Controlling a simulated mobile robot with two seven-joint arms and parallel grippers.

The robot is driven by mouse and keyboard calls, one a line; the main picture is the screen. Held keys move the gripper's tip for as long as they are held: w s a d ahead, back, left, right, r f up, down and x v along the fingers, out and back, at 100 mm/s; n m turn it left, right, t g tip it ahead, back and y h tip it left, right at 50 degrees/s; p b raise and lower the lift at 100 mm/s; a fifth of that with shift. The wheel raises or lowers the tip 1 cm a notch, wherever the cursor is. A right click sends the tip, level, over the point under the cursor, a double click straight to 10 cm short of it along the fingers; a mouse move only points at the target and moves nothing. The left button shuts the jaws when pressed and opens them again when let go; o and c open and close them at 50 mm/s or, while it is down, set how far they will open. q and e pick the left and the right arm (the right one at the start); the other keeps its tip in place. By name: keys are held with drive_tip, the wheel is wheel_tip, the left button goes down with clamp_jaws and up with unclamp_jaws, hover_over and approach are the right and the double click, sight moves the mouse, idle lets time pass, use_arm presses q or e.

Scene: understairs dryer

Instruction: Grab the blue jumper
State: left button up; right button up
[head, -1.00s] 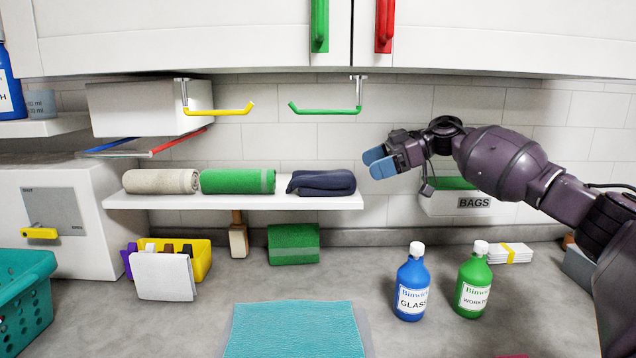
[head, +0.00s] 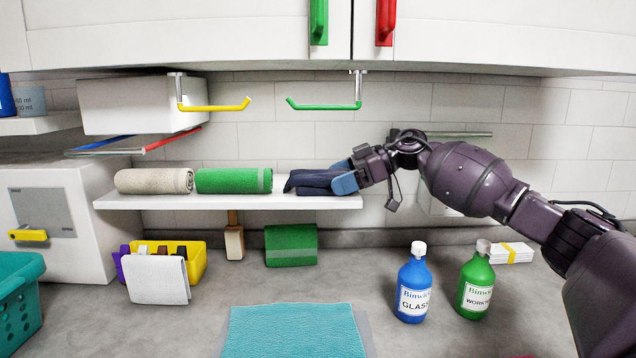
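The blue jumper (head: 308,182) is a dark navy folded bundle at the right end of the white wall shelf (head: 230,202). My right gripper (head: 342,174) is at the jumper's right end, its blue fingertips one above the other with navy cloth showing between them. The fingers look apart, and I cannot see a firm squeeze on the cloth. The gripper hides the jumper's right end. The jumper still rests on the shelf. My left gripper is not in view.
A green rolled towel (head: 234,181) lies just left of the jumper, with a beige roll (head: 154,181) beyond it. A green hook (head: 325,105) hangs above. Blue (head: 413,285) and green (head: 475,282) bottles stand on the counter below my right arm.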

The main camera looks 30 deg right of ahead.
drive_tip(key=c, duration=1)
